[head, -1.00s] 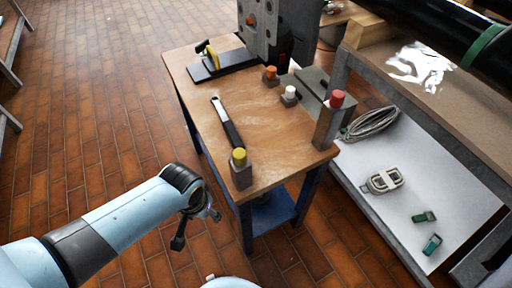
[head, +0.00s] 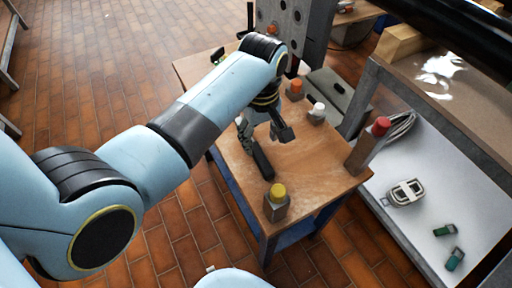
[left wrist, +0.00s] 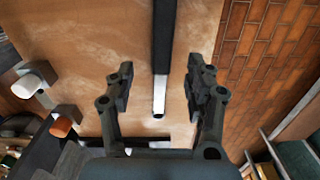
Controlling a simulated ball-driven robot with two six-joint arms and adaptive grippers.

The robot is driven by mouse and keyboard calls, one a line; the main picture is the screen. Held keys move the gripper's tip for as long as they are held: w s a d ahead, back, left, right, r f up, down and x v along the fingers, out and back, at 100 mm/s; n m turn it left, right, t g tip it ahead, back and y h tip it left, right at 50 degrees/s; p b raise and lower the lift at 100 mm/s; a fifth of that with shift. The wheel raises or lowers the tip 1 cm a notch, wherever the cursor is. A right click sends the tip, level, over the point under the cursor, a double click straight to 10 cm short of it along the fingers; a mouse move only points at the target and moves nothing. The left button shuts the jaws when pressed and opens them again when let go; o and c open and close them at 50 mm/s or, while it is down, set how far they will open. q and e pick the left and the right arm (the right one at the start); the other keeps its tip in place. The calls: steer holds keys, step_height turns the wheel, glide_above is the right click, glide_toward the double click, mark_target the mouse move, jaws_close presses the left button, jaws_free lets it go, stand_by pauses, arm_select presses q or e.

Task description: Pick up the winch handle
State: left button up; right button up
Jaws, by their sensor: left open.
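The winch handle (head: 262,158) lies on the wooden table (head: 318,178), with its black grip toward the front; the arm hides much of the rest in the head view. The left wrist view shows the black grip (left wrist: 163,38) and the silver shank below it. My left gripper (head: 266,136) is over the table at the handle. In the left wrist view its open fingers (left wrist: 160,78) stand one on each side of the handle, with gaps on both sides. I cannot tell how far above the table the fingertips are. My right gripper is not in view.
Blocks with yellow (head: 277,193), white (head: 317,110), orange (head: 295,88) and red (head: 380,126) tops stand on the table. A grey metal plate (head: 318,22) rises at the back. A shelved bench (head: 430,200) stands at the right.

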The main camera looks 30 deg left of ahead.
mark_target(258, 153)
arm_select(q)
step_height(258, 153, down, 6)
steer(key=shift+a+f+b, duration=0.1)
steer(key=shift+a+b, duration=0.05)
steer(key=shift+b, duration=0.5)
steer(key=shift+s, duration=0.1)
jaws_close()
